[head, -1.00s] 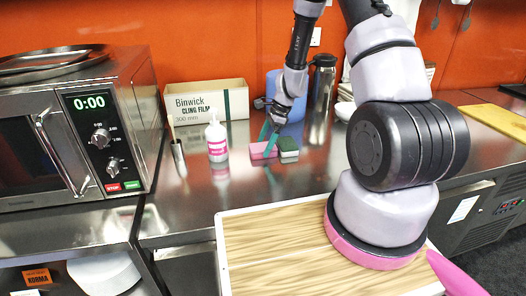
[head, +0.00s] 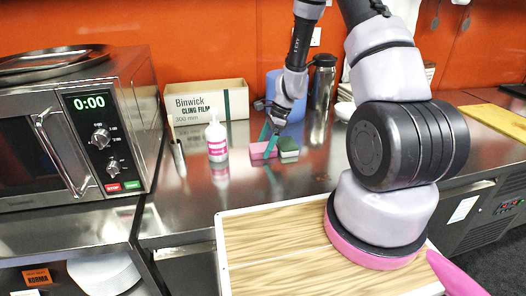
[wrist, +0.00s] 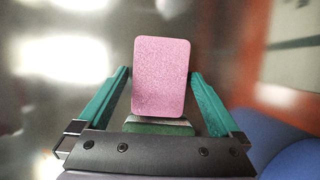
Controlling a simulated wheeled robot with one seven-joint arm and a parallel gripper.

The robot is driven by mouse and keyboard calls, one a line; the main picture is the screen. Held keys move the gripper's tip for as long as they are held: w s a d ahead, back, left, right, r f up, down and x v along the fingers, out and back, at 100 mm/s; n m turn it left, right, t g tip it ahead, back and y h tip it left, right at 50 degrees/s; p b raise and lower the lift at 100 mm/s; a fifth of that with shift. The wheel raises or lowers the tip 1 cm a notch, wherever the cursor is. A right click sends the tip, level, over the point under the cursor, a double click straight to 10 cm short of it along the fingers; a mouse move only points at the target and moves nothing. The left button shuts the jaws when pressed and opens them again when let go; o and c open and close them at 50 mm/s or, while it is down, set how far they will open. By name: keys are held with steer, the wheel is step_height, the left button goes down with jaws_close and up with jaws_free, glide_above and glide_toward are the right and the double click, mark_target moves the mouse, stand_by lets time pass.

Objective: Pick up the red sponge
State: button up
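The red sponge (head: 263,150) looks pink and lies on the steel counter beside a dark green sponge (head: 289,147). My gripper (head: 269,143) points down at the red sponge, with its teal fingers just over or around it. In the wrist view, the red sponge (wrist: 162,78) shows between the two spread fingers of my gripper (wrist: 159,76), with a narrow gap on each side. The green sponge (wrist: 160,126) shows at the near end of the red one. The exact height of the fingertips is hard to tell.
A white bottle with a pink label (head: 216,140) stands left of the sponges. A cling film box (head: 205,102), a blue container (head: 273,88) and a steel flask (head: 323,82) stand behind. A microwave (head: 80,130) is at left. The counter in front is clear.

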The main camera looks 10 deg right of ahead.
mark_target(265, 146)
steer(key=c, duration=1.3)
step_height(265, 146, up, 10)
steer(key=shift+r, duration=0.25)
